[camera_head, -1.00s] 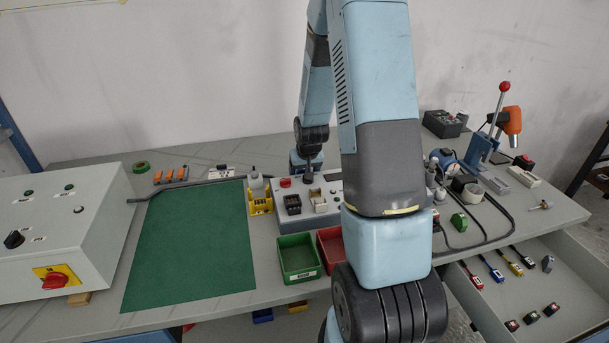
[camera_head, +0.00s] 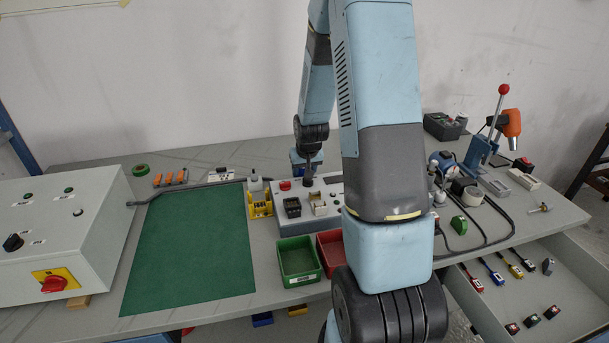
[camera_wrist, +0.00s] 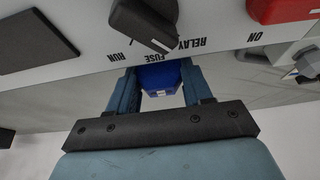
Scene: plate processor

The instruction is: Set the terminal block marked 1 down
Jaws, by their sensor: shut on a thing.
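In the wrist view, my gripper (camera_wrist: 158,92) is shut on a blue block (camera_wrist: 158,77), which sits between the two blue fingers. A small pale patch shows on its lower face, but no number can be read. The block is close to the panel of a grey box (camera_wrist: 100,52) lettered RUN, FUSE and RELAY. Whether it touches anything beneath is hidden. In the head view, my gripper (camera_head: 303,165) is small behind the grey control box (camera_head: 335,187), and the held block cannot be made out clearly.
A black knob (camera_wrist: 145,22) and a red button (camera_wrist: 285,8) are near the fingers. The control box carries a black part (camera_head: 292,207) and a beige part (camera_head: 318,204). Yellow holder (camera_head: 260,204), green bin (camera_head: 298,260) and red bin (camera_head: 329,248) are nearby. The green mat (camera_head: 190,250) is bare.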

